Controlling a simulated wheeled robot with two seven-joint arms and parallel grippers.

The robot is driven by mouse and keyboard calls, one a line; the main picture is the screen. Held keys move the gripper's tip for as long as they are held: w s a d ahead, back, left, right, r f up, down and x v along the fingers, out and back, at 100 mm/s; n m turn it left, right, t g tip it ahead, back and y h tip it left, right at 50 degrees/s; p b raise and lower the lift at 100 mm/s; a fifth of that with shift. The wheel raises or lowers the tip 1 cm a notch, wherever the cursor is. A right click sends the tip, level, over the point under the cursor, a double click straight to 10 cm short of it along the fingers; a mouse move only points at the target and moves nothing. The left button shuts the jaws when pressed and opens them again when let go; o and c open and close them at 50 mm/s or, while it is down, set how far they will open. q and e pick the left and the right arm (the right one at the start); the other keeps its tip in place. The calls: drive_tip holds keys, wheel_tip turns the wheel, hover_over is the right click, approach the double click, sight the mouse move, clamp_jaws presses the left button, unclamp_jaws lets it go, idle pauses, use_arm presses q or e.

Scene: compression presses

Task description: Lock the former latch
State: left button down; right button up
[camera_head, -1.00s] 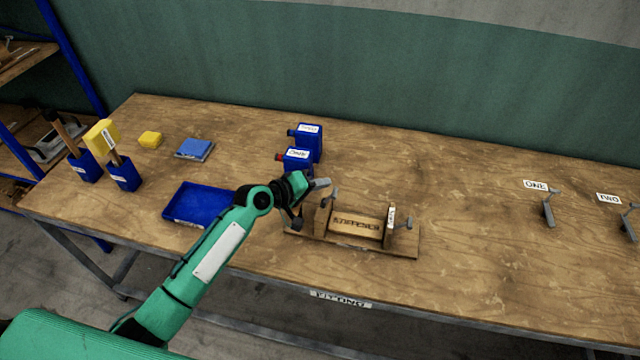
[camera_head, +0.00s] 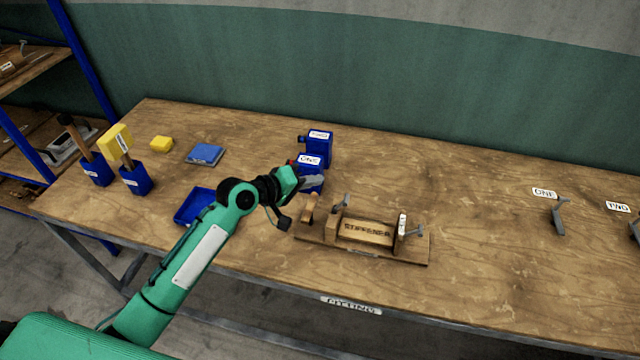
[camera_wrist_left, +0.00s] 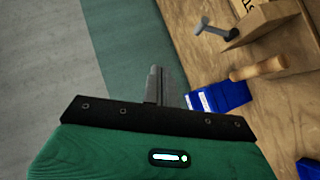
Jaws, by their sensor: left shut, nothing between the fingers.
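The former (camera_head: 366,232) is a wooden block with dark lettering, set between two upright end plates on a wooden base board (camera_head: 408,255) near the table's front edge. A grey metal latch lever (camera_head: 341,203) stands at its left end, and another grey lever (camera_head: 413,232) is at its right end. A wooden handle (camera_head: 309,207) sticks up at the left of the board. My left gripper (camera_head: 315,181) is shut and empty, above and behind the left end of the board, apart from it. In the left wrist view its fingers (camera_wrist_left: 156,85) are together, with a lever (camera_wrist_left: 215,29) and the handle (camera_wrist_left: 258,69) to the right.
Blue containers labelled ONE (camera_head: 309,160) and TWO (camera_head: 319,145) stand behind my left gripper. A blue tray (camera_head: 184,212) is left of it. Grey clamps (camera_head: 559,216) lie at the right. The table between the fixture and the clamps is clear.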

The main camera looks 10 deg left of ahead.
use_arm(q)
drive_tip(key=s+a+f+m+g+y, duration=0.2)
drive_tip(key=s+a+f+y, duration=0.15)
drive_tip(key=s, duration=0.85)
drive_tip(key=s+a+f+m+g+y+b, duration=0.1)
drive_tip(key=s+a+f+m+g+y, duration=0.3)
drive_tip(key=s, duration=0.7)
drive_tip(key=s+a+f+m+g+y, duration=0.15)
drive_tip(key=s+f, duration=0.45)
drive_tip(key=s, duration=0.6)
wheel_tip(320, 180, down, 32)
drive_tip(key=b, duration=0.2)
drive_tip(key=s+a+f+g+b, duration=0.1)
drive_tip(key=s+a+f, duration=0.1)
drive_tip(key=s+f, duration=1.7)
wheel_tip(320, 180, down, 2)
drive_tip(key=shift+s+a+f+g+y+b, duration=0.2)
drive_tip(key=shift+s+a+g+y+b, duration=0.1)
drive_tip(key=shift+a+g+y, duration=0.1)
use_arm(e)
drive_tip(key=f, duration=0.2)
drive_tip(key=d+f, duration=0.1)
drive_tip(key=f, duration=0.2)
